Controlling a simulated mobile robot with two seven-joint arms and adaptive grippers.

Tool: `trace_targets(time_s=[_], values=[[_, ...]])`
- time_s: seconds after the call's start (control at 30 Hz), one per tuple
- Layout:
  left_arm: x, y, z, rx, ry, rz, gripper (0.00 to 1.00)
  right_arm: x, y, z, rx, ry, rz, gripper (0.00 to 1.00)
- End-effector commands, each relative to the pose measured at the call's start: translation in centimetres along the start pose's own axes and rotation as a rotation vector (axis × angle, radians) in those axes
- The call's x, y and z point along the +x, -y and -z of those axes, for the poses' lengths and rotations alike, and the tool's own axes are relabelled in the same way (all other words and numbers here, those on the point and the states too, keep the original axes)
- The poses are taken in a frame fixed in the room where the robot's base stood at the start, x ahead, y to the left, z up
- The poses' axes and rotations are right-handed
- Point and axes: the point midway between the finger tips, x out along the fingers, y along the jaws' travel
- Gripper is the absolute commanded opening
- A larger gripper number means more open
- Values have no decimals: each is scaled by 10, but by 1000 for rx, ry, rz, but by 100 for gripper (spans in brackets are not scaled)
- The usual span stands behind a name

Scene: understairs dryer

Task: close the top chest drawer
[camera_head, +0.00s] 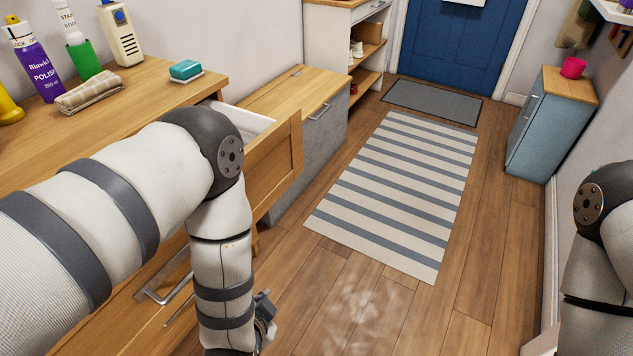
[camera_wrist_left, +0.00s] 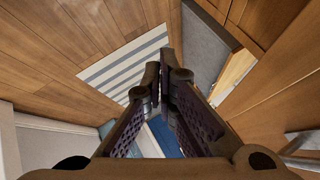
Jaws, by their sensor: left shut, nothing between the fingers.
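The wooden chest (camera_head: 140,82) stands at the left of the head view. Its top drawer (camera_head: 277,163) is pulled out, with a wooden front and a pale inside showing at the far end. My left arm hides much of the drawer. My left gripper (camera_head: 266,318) hangs low on the room side of the chest, partly hidden by my forearm. In the left wrist view, its fingers (camera_wrist_left: 165,73) are shut and empty. Wooden fronts (camera_wrist_left: 292,92) with a silver handle show to their right; I cannot tell which drawer. My right arm shows at the right edge, its gripper out of frame.
A purple polish bottle (camera_head: 38,68), a green container (camera_head: 82,58), a folded cloth (camera_head: 90,92) and a teal sponge (camera_head: 185,69) sit on the chest. A grey-sided cabinet (camera_head: 312,135) stands beyond the drawer. The striped rug (camera_head: 400,185) and nearby floor are clear.

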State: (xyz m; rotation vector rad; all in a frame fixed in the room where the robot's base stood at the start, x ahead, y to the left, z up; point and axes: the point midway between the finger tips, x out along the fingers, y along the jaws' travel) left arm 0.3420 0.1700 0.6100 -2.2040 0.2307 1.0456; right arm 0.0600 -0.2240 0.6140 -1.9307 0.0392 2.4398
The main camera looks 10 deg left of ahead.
Motion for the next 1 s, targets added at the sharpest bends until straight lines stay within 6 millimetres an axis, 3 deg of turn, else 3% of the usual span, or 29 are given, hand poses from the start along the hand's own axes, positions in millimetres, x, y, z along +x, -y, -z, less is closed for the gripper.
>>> trace_targets(time_s=[0.03, 0.1, 0.2, 0.3, 0.47, 0.93, 1.0], values=[[17, -1, 28, 100, -73, 97, 0, 12, 0, -8, -1, 36, -1, 40], [25, 13, 76, 250, -158, 297, 0, 20, 0, -13, -1, 59, -2, 40], [15, 30, 130, 425, -175, 582, 0, 30, -1, -18, -1, 86, -3, 40], [-4, 41, 159, 530, -117, 780, 0, 35, -1, -21, -1, 99, -4, 40], [-13, 53, 173, 577, -66, 876, 0, 36, -1, -22, -1, 100, -4, 40], [50, 121, 199, 575, -68, 874, 0, 42, -1, -25, -1, 115, -5, 40], [52, 134, 195, 576, -68, 875, 0, 37, -1, -22, -2, 104, -5, 40]])
